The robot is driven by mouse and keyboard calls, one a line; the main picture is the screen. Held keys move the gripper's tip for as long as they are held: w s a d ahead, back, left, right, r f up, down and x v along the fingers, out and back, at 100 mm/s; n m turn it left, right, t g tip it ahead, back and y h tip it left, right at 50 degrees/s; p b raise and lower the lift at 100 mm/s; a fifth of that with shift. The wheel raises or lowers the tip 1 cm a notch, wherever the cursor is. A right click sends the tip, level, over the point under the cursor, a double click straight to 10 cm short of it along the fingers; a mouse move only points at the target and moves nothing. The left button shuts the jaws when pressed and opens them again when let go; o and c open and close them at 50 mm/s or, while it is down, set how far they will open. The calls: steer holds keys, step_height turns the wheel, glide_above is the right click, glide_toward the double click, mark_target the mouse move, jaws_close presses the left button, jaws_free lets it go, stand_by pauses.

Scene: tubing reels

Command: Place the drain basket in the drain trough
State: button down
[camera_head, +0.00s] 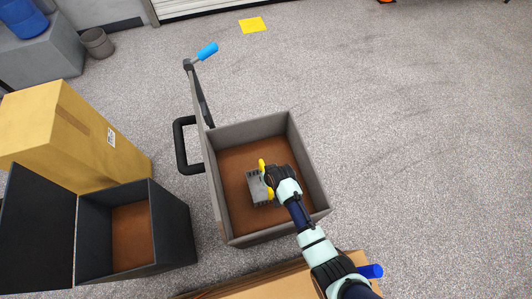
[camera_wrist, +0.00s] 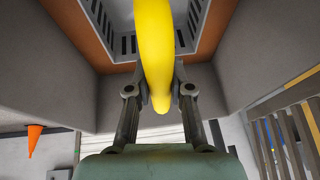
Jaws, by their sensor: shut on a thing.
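The drain basket (camera_head: 257,190) is grey and slotted, with a yellow handle (camera_head: 262,164). It is inside the outline of a grey open box (camera_head: 222,172) with a brown floor. My gripper (camera_head: 267,180) reaches in from the lower right and is shut on the handle. In the wrist view the yellow handle (camera_wrist: 154,50) runs between the fingers of my gripper (camera_wrist: 158,88), with the slotted basket (camera_wrist: 118,16) behind it. I cannot tell whether the basket touches the floor. I cannot tell for sure which container is the drain trough.
A black open box (camera_head: 172,225) with a brown floor stands at the lower left, beside a tall yellow-brown carton (camera_head: 75,135). The grey box has a black side handle (camera_head: 181,145) and an upright lever with a blue grip (camera_head: 207,51). Grey floor at the right is clear.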

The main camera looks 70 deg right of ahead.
steer(key=shift+f+b, duration=1.2)
steer(key=shift+f, duration=0.85)
steer(key=shift+d, duration=0.1)
steer(key=shift+f, duration=0.2)
steer(key=c, duration=1)
jaws_free()
steer(key=shift+c, duration=0.2)
steer(key=shift+r, duration=0.15)
steer(key=p+v, duration=0.7)
steer(key=v, duration=0.5)
